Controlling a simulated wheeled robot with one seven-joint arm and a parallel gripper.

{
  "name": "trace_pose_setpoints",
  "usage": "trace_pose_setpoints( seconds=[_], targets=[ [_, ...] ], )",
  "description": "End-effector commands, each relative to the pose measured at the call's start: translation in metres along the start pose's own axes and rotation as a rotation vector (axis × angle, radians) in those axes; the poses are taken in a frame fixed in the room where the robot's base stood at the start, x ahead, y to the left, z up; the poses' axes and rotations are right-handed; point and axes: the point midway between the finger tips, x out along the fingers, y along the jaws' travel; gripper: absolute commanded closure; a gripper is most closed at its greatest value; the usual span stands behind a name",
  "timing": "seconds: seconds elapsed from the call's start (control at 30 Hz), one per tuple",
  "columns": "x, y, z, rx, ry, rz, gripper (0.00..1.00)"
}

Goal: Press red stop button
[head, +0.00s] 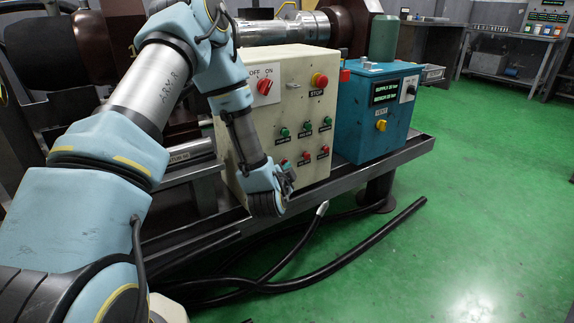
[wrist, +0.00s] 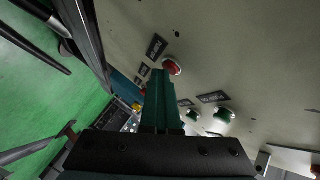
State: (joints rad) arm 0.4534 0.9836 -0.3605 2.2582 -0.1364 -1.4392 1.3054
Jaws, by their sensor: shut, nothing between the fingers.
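The red stop button (head: 320,80) is a mushroom knob on a yellow base, above a STOP label, at the upper right of the cream control box (head: 297,103). My gripper (head: 288,178) is low in front of the box, by the lower row of small buttons, well below the stop button. Its fingers are shut and empty. In the wrist view, the closed fingers (wrist: 158,75) point at the box face, with a small red button (wrist: 173,67) just beyond their tips. Whether they touch it, I cannot tell.
Small green buttons (wrist: 225,115) sit beside the fingers. A red selector knob (head: 264,86) is at the box's upper left. A blue supply unit (head: 372,125) stands right of the box. Black hoses (head: 330,253) lie on the green floor, which is clear to the right.

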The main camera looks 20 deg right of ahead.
Motion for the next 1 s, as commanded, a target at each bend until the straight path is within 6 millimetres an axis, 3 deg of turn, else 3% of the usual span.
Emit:
trace_pose_setpoints(
  seconds=[1.0],
  targets=[
    [0.012,-0.0149,0.0128,0.001,-0.013,-0.023,1.0]
  ],
)
